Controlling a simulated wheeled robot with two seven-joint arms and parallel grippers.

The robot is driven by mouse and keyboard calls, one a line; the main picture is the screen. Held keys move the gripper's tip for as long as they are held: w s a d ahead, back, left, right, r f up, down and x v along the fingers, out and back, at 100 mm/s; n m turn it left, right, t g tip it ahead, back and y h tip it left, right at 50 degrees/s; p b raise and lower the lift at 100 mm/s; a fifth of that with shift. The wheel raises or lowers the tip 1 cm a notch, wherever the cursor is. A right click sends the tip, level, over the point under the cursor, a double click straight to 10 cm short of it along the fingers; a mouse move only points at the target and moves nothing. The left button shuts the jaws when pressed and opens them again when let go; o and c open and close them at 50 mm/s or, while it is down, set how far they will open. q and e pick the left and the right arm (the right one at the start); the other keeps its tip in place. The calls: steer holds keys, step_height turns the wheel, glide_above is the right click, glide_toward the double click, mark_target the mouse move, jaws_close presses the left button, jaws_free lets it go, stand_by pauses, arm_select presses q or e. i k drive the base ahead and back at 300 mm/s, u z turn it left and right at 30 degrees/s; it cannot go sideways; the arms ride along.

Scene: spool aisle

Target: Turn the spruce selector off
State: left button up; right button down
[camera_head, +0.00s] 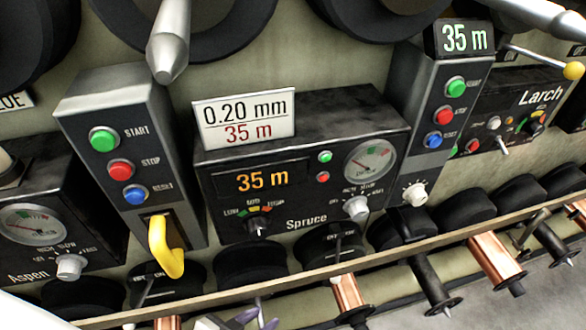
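The black Spruce panel (225,205) is in the middle of the head view, its orange display reading 35 m. Its white selector knob (356,208) is at the lower right, under a round gauge (370,162). The small position labels around the knob are hard to read, so I cannot tell its setting. A dark pointer knob (258,228) with a coloured scale is at the lower left of the panel. My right gripper is out of view.
A pale rail (300,276) crosses in front below the panel, with copper spools (348,293) under it. A yellow hooked lever (163,245) juts from the left post (105,170). The Aspen (45,255) and Larch (545,85) panels stand either side.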

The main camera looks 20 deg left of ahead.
mark_target(356, 206)
steer(key=u, duration=0.55)
steer(key=k, duration=1.3)
steer(key=u, duration=0.8)
steer(key=i, duration=0.75)
steer(key=z, duration=0.4)
